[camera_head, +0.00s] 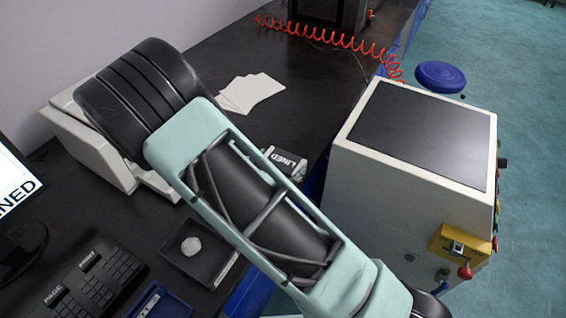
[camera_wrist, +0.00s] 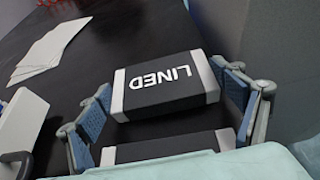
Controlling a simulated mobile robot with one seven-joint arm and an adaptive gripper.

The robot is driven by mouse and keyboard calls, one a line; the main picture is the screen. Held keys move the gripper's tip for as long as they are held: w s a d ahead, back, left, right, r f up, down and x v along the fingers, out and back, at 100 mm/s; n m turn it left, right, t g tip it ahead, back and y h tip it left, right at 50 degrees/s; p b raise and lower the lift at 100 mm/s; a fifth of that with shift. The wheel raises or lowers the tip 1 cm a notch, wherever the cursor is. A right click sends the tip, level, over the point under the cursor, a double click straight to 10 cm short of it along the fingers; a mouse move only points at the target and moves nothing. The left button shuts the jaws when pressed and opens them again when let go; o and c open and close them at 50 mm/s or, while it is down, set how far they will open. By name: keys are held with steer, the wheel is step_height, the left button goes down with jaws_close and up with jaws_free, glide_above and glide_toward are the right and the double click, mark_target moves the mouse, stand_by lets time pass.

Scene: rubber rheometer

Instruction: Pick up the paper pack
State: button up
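A black paper pack (camera_wrist: 165,85) with white ends and the word LINED lies on the dark table in the wrist view. It also shows in the head view (camera_head: 286,160), partly hidden by my arm. My gripper (camera_wrist: 160,80) is open, with one blue-grey finger at each side of this pack. The fingertips are close to its white ends; I cannot tell whether they touch. A second, similar black pack with white ends (camera_wrist: 166,147) lies nearer the wrist camera, partly cut off by my gripper's body. My gripper is hidden behind my arm in the head view.
White sheets (camera_head: 250,92) lie on the table (camera_head: 310,115) behind the packs. A cream machine (camera_head: 395,205) stands at right. A white device (camera_head: 95,150), a keyboard (camera_head: 95,280) and a black tray (camera_head: 200,255) are at left. An orange coiled hose (camera_head: 335,42) runs along the back.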

mark_target(280, 164)
steer(key=c, duration=0.6)
steer(key=shift+r, duration=0.15)
steer(key=shift+r, duration=0.45)
step_height(280, 164, up, 2)
steer(key=shift+r+p, duration=0.2)
steer(key=shift+p, duration=0.1)
steer(key=s+r+p, duration=0.1)
steer(key=s+r, duration=0.2)
steer(key=s, duration=0.1)
steer(key=s+d+r+p, duration=0.1)
steer(key=s+r+p, duration=0.1)
steer(key=s+r, duration=0.1)
steer(key=s+r+p, duration=0.1)
steer(key=s+r, duration=0.2)
steer(key=s, duration=0.2)
steer(key=shift+s+d+r, duration=0.15)
steer(key=shift+s+r, duration=0.05)
steer(key=s+p, duration=0.1)
steer(key=p, duration=0.3)
steer(key=shift+s+d+r, duration=0.15)
steer(key=shift+p, duration=0.35)
